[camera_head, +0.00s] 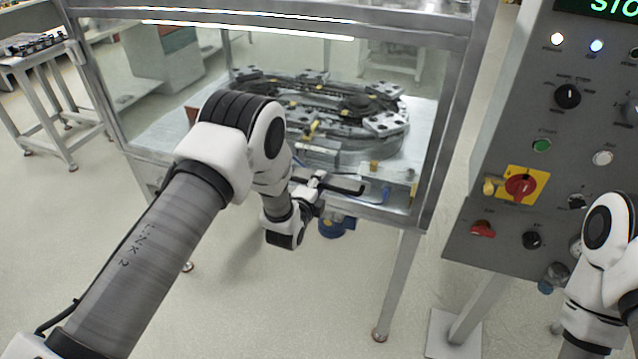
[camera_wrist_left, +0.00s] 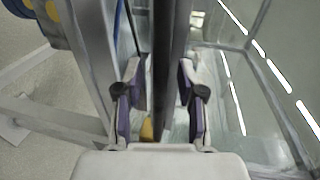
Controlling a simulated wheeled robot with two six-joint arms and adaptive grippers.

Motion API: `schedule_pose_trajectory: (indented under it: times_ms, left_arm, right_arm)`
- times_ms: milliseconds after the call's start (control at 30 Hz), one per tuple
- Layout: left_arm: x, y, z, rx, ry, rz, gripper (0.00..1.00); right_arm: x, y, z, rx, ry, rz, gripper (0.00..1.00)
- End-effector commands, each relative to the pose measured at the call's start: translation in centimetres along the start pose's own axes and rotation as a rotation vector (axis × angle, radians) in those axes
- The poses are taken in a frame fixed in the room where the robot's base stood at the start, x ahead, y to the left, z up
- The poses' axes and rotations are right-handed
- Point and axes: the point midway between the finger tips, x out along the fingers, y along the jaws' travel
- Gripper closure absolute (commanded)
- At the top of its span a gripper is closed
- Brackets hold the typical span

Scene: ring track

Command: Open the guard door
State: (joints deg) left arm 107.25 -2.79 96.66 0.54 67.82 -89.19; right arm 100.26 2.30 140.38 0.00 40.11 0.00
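The guard door (camera_head: 447,120) is a clear pane in a grey metal frame on the front of the enclosure. It appears closed. A dark bar handle (camera_head: 347,189) lies low on its front. My left gripper (camera_head: 314,184) is at this handle, partly hidden by its own wrist. In the left wrist view the open fingers (camera_wrist_left: 160,95) stand on either side of the dark handle bar (camera_wrist_left: 170,50). A gap shows on the left side; contact on the right cannot be told. My right arm shows at the right edge of the head view, its gripper out of view.
A ring track (camera_head: 320,105) lies inside the enclosure. A grey control panel (camera_head: 570,130) with knobs, buttons and a red switch on yellow (camera_head: 521,186) stands to the right. A side table (camera_head: 45,60) is at far left. The floor in front is clear.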

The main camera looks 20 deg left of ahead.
Motion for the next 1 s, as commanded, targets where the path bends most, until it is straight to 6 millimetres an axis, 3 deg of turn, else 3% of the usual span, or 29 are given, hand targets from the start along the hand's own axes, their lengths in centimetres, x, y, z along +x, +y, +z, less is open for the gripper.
schedule_pose_trajectory:
  times_ms: [167,267,300,667,867,1000]
  left_arm:
    - [0.0,0.0,0.0,0.0,0.0,0.0,0.61]
    - [0.0,0.0,0.0,0.0,0.0,0.0,0.97]
    - [0.0,0.0,0.0,0.0,0.0,0.0,1.0]
    - [-0.1,-0.8,0.0,0.0,0.0,-0.002,1.0]
    - [-0.7,-4.2,0.0,0.0,0.0,-0.007,1.0]
    - [-1.5,-8.0,0.0,0.0,0.0,-0.008,1.0]
  right_arm:
    - [0.0,0.0,0.0,0.0,0.0,0.0,1.0]
    - [0.0,0.0,0.0,0.0,0.0,0.0,1.0]
    - [0.0,0.0,0.0,0.0,0.0,0.0,1.0]
    - [-0.4,0.0,0.0,0.0,0.0,0.0,1.0]
    - [-1.8,0.0,0.0,0.0,0.0,0.0,1.0]
    - [-3.3,0.0,0.0,0.0,0.0,0.0,1.0]
